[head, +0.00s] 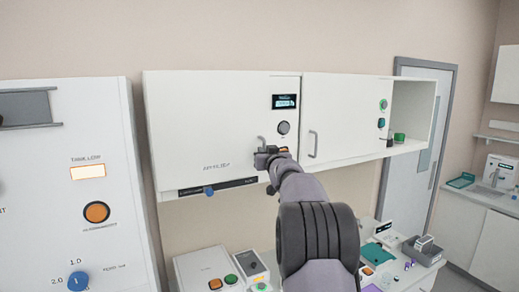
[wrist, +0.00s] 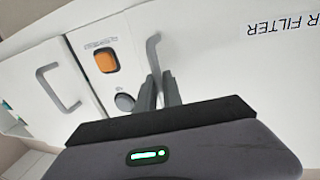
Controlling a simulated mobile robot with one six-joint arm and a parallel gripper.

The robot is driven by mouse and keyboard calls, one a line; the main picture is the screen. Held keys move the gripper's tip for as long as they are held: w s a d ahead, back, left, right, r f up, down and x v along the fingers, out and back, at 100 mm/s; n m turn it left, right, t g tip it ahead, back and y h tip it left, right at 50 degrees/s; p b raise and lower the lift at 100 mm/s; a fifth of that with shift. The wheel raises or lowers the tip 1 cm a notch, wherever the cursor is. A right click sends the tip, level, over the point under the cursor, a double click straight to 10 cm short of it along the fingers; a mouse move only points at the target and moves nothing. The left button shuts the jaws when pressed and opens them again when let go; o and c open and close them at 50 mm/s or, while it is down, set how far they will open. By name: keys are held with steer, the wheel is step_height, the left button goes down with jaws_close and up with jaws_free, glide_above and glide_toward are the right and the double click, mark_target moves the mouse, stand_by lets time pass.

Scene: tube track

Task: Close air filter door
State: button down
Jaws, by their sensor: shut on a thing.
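The air filter door is a white panel (head: 205,120) on the wall cabinet in the head view, with lettering low on it. In the wrist view its face (wrist: 215,60) carries upturned "R FILTER" lettering at the upper right. It looks about flush with the cabinet; I cannot tell whether a small gap remains. Its grey bar handle (wrist: 153,48) runs down to my fingers in the wrist view. My gripper (wrist: 160,80) is shut on this handle, and the fingers hide its lower end. In the head view, my gripper (head: 270,150) is at the panel's lower right.
A neighbouring door (head: 347,115) with its own handle (head: 313,144) is to the right. An orange button (wrist: 106,60) and a grey knob (wrist: 124,102) are close to my fingers. A control panel (head: 70,190) stands at left. A bench with instruments is below.

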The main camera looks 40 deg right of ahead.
steer(key=shift+r, duration=0.3)
steer(key=c, duration=1.9)
jaws_free()
steer(key=shift+o, duration=0.6)
steer(key=shift+w+d+f, duration=0.2)
steer(key=shift+w+f, duration=0.05)
steer(key=shift+w, duration=0.15)
steer(key=b+v, duration=0.5)
steer(key=v, duration=1.2)
steer(key=shift+s, duration=0.25)
steer(key=shift+a, duration=0.1)
